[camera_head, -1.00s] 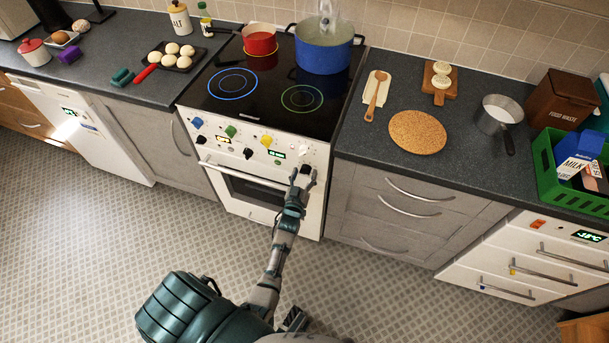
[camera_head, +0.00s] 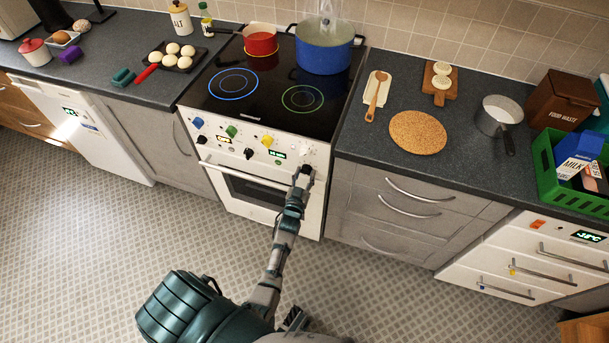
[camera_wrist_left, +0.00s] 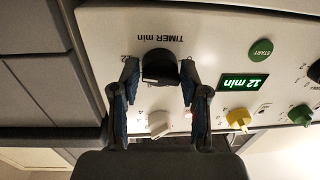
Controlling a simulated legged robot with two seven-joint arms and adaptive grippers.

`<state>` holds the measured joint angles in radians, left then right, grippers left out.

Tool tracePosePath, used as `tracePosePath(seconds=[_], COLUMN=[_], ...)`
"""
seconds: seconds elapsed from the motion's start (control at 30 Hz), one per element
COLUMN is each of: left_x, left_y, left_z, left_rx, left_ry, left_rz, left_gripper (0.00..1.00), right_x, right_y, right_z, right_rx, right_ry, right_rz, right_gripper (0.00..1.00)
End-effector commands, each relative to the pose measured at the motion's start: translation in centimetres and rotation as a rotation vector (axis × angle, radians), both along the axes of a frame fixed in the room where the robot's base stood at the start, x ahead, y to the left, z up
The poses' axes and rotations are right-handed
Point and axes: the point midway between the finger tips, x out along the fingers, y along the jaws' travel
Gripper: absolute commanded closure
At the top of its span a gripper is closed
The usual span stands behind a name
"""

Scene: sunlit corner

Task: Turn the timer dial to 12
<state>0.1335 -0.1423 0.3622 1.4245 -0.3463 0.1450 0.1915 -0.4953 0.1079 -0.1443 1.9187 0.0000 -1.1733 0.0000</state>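The timer dial (camera_wrist_left: 160,66) is a black round knob on the white oven panel, under the upside-down label "TIMER min" in the left wrist view. The green display (camera_wrist_left: 240,82) beside it reads "12 min"; it also shows small in the head view (camera_head: 277,154). My left gripper (camera_wrist_left: 159,72) is open, with one finger on each side of the dial and a small gap visible on both sides.
A green START button (camera_wrist_left: 261,50), a white knob (camera_wrist_left: 159,123) and a yellow knob (camera_wrist_left: 238,118) are near the gripper. The blue pot (camera_head: 323,54) and red pot (camera_head: 261,42) stand on the hob above. The floor before the oven is clear.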

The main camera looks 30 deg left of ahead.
Motion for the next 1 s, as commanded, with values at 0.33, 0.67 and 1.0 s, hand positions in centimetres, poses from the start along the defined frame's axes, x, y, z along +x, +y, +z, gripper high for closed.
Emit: tracePosePath(seconds=[0.33, 0.67, 1.0], left_x=[-0.1, -4.8, -10.6], left_y=[0.0, -1.5, -3.4], left_z=[0.0, -0.3, -0.4], left_rx=[-0.001, -0.002, -0.002], left_ry=[0.000, 0.003, 0.003], left_rz=[0.001, 0.001, 0.000], left_gripper=[0.35, 0.35, 0.35], right_x=[0.2, 0.1, 0.1], right_y=[0.0, 0.0, 0.0], right_z=[0.3, 0.3, 0.3], right_rx=[0.001, 0.001, 0.001], right_ry=[-0.007, -0.006, -0.005], right_rz=[0.000, 0.000, 0.000], right_gripper=[1.00, 1.00, 1.00])
